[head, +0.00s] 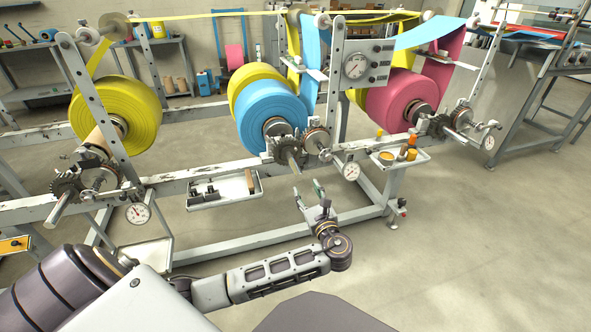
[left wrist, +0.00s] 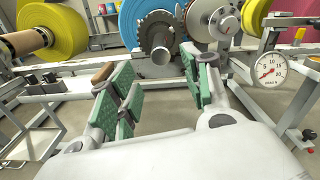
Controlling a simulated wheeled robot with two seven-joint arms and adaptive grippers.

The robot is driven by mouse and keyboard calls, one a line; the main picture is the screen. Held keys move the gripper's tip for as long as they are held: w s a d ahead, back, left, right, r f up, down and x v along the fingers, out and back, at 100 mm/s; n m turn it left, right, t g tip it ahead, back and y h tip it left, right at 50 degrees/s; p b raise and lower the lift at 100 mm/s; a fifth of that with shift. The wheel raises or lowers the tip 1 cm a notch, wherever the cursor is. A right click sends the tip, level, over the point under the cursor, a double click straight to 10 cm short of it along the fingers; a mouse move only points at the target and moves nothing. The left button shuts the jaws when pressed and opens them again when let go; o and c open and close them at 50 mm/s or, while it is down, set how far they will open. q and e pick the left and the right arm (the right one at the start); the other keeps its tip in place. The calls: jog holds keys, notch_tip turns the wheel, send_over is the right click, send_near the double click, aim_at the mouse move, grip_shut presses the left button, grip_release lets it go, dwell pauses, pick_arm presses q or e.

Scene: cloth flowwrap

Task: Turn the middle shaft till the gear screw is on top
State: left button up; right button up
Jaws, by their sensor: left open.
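The middle shaft (head: 291,160) sticks out toward me from the dark toothed gear (head: 284,147) in front of the blue roll (head: 271,110). In the left wrist view the shaft end (left wrist: 161,55) and its gear (left wrist: 157,28) show straight ahead, between the fingers. I cannot make out the gear screw in either view. My left gripper (head: 309,192) is open and empty, below and a little right of the shaft end in the head view, and apart from it. Its green finger pads show in the left wrist view (left wrist: 160,88). My right gripper is not in view.
A dial gauge (head: 351,171) hangs right of the middle shaft. A tray with dark parts (head: 222,192) is below left, and a tray with orange items (head: 401,158) is at right. Yellow (head: 119,112) and pink (head: 400,98) rolls flank the middle one. The floor in front is clear.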

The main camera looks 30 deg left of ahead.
aim_at(295, 168)
pick_arm(q)
jog(key=b+x, duration=0.4)
jog(key=x, duration=0.7)
jog(key=shift+w+a, duration=0.15)
jog(key=shift+a, duration=0.1)
jog(key=shift+b+x, duration=0.45)
jog(key=shift+x, duration=0.6)
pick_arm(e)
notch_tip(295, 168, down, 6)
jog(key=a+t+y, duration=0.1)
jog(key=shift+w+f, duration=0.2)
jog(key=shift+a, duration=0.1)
pick_arm(q)
jog(key=shift+c, duration=0.2)
grip_shut()
